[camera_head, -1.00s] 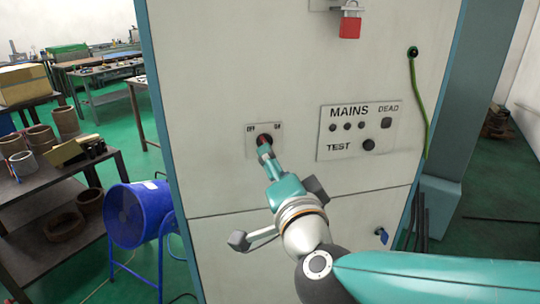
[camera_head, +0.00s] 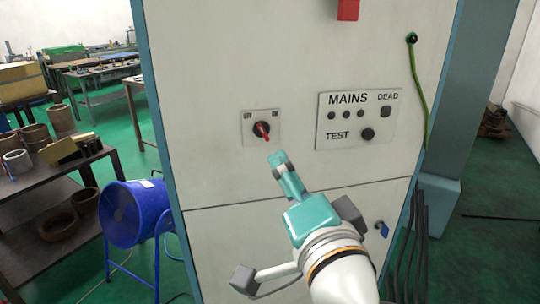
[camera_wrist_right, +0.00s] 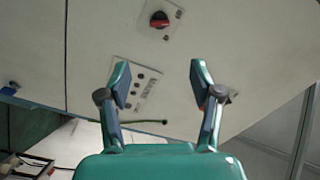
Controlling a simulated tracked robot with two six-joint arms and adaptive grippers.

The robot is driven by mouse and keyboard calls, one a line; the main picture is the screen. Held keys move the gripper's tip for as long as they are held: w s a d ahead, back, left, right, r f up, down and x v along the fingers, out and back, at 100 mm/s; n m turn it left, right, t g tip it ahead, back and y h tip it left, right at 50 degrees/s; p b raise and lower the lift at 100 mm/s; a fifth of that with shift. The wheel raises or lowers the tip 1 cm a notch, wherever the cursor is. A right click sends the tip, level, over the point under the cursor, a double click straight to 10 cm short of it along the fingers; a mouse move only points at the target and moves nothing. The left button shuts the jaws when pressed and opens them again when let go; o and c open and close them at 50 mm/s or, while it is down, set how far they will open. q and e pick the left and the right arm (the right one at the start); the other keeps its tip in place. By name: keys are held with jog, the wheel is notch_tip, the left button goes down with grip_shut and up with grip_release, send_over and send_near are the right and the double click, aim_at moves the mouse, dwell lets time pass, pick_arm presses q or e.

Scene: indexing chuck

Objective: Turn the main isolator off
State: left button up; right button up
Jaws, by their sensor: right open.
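The main isolator is a red handle on a black round base (camera_head: 262,130), on a small grey plate on the pale cabinet front. The isolator also shows at the top of the right wrist view (camera_wrist_right: 159,20). My right gripper (camera_head: 277,158) is just below and right of the isolator, apart from it. Its two fingers are spread and empty in the right wrist view (camera_wrist_right: 160,72). My left gripper is out of view.
A MAINS panel (camera_head: 356,119) with buttons sits right of the isolator. A green cable (camera_head: 421,90) runs down the cabinet's right side. A blue fan (camera_head: 136,212) stands at left, by a dark bench (camera_head: 35,190).

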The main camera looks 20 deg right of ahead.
jog(key=p, duration=0.1)
send_near(265, 135)
jog(key=w, duration=0.6)
jog(key=w+d, duration=0.1)
jog(key=w, duration=0.2)
jog(key=shift+w+d, duration=0.1)
jog(key=shift+w, duration=0.2)
